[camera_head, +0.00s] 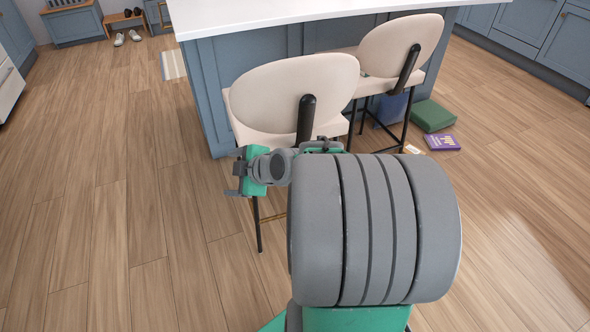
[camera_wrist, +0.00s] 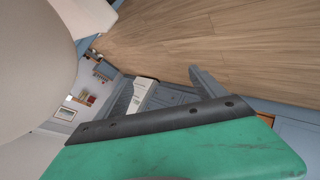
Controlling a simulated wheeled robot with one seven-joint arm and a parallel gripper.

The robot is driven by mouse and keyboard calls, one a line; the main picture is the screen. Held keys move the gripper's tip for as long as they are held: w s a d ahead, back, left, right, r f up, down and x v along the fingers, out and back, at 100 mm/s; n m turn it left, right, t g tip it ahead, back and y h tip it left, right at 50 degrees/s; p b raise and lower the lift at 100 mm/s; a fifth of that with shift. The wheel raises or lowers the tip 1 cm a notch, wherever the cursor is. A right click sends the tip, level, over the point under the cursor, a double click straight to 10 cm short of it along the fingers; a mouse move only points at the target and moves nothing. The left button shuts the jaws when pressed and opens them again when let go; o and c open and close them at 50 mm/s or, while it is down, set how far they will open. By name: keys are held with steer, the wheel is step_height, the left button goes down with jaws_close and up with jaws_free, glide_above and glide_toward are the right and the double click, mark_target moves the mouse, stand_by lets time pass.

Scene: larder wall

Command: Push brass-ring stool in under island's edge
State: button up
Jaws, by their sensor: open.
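Two cream stools with black frames stand at the island (camera_head: 250,75). The nearer stool (camera_head: 290,90) shows a bit of brass-coloured bar low between its legs, beside my arm. Its seat front is close to the island's side panel, but my arm hides most of its legs and how far under the top it sits. My gripper (camera_head: 243,172) is open, just left of and below this stool's seat in the head view. I cannot tell whether it touches. A large cream surface (camera_wrist: 35,60), likely this stool, fills the left of the wrist view.
The second stool (camera_head: 400,45) stands to the right, with a green box (camera_head: 432,116) and a purple book (camera_head: 442,142) on the floor beyond it. A striped mat (camera_head: 173,65) lies left of the island. The wooden floor at left is clear.

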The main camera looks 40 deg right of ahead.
steer(key=d+f+n+t+h+b, duration=0.2)
steer(key=d+f+t+b, duration=0.2)
steer(key=d+f+b, duration=0.6)
steer(key=t+h+b, duration=0.3)
steer(key=h+b, duration=0.1)
steer(key=h, duration=0.2)
glide_toward(296, 142)
steer(key=p+x, duration=0.5)
steer(key=x, duration=0.5)
steer(key=shift+w+d, duration=0.15)
steer(key=shift+w, duration=0.2)
steer(key=shift+w+d+r, duration=0.15)
steer(key=shift+w, duration=0.1)
steer(key=shift+c, duration=0.4)
jaws_close()
